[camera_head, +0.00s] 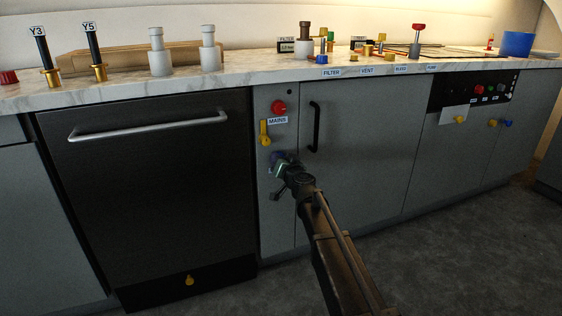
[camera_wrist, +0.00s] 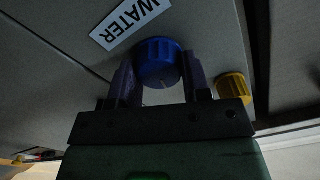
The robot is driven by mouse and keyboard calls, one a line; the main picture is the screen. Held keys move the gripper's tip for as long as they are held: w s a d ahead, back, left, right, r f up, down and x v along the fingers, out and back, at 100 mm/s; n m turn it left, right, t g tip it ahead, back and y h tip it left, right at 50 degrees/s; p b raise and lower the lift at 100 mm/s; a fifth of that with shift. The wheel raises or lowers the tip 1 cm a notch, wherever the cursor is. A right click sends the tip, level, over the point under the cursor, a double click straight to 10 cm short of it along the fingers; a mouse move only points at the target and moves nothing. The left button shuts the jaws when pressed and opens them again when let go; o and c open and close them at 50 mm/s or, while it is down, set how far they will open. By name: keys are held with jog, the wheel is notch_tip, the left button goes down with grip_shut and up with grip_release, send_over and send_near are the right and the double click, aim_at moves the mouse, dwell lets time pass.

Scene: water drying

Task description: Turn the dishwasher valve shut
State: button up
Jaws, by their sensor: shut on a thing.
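The dishwasher (camera_head: 150,190) has a dark front with a bar handle, left of a narrow grey panel (camera_head: 278,225). My gripper (camera_head: 279,163) is at that panel, below the MAINS label. In the wrist view my gripper (camera_wrist: 160,85) has its two fingers on either side of a round blue knob (camera_wrist: 158,58) and is shut on it. An upside-down WATER label (camera_wrist: 131,22) is beside the knob. In the head view my gripper largely hides the knob. No label naming the dishwasher valve is readable.
A yellow handle (camera_head: 265,133) and a red button (camera_head: 278,107) are above my gripper. A yellow knob (camera_wrist: 233,87) shows to the right in the wrist view. A black cupboard handle (camera_head: 315,127) stands to the right. Another yellow knob (camera_head: 189,281) is low under the dishwasher door.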

jog(key=shift+d+f+m, duration=0.1)
jog(key=shift+f+m, duration=0.05)
jog(key=shift+m, duration=3.75)
jog(key=shift+f+m, duration=0.1)
jog(key=shift+m, duration=3.8)
jog(key=o, duration=0.9)
jog(key=v, duration=1)
jog(key=shift+s+d, duration=0.1)
jog(key=shift+s, duration=0.3)
